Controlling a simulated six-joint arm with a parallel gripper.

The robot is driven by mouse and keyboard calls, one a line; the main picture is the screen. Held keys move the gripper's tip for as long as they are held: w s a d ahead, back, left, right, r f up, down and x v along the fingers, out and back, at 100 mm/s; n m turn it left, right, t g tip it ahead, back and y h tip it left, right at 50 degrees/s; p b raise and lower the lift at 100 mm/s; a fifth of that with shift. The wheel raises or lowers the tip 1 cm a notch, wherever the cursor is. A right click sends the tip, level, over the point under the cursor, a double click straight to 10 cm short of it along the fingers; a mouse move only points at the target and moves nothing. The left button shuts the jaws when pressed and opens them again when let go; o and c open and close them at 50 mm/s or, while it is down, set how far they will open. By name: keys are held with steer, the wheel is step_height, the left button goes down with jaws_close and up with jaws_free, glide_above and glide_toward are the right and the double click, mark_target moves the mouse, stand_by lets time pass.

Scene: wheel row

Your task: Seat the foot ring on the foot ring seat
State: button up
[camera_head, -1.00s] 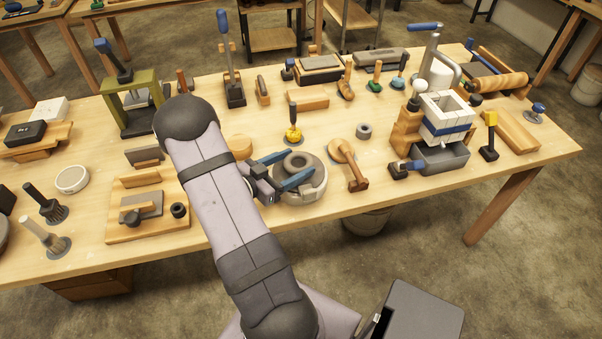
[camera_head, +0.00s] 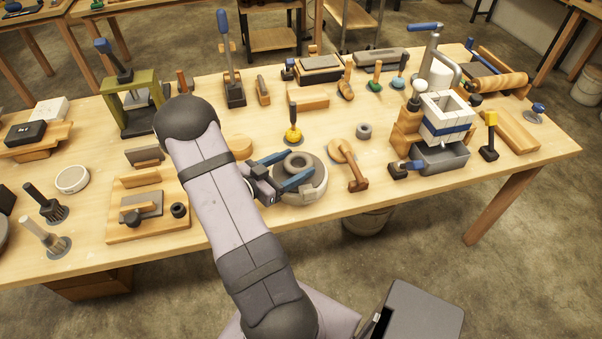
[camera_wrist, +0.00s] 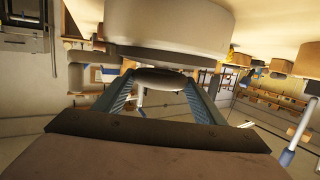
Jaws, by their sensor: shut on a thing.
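My gripper (camera_head: 301,165) is shut on the foot ring (camera_head: 305,158), a thick grey ring held between the two blue fingers. The ring is over the round grey wheel (camera_head: 315,192) near the table's front edge. In the wrist view the ring (camera_wrist: 160,82) shows edge-on between the fingertips, and the wheel (camera_wrist: 170,40) fills the top of the picture close to it. I cannot tell whether the ring touches the wheel. I cannot make out the foot ring seat; the ring and fingers cover part of the wheel's top.
A wooden disc with a handled tool (camera_head: 350,165) lies just right of the wheel, with a small grey ring (camera_head: 364,131) behind. A wooden board with blocks (camera_head: 150,225) is at left. Bare tabletop lies front right.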

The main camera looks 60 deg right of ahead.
mark_target(287, 170)
steer(key=shift+f, duration=0.5)
stand_by(1.2)
steer(key=o, duration=1)
steer(key=shift+c, duration=0.2)
steer(key=shift+w+a+r, duration=0.1)
steer(key=shift+a+r, duration=0.1)
steer(key=shift+a, duration=0.05)
steer(key=shift+a, duration=0.2)
steer(key=shift+w+a+r, duration=0.1)
steer(key=shift+w+a, duration=0.05)
steer(key=shift+a, duration=0.2)
steer(key=shift+p+v, duration=0.55)
steer(key=shift+v, duration=0.35)
steer(key=shift+o, duration=0.3)
steer(key=o, duration=0.5)
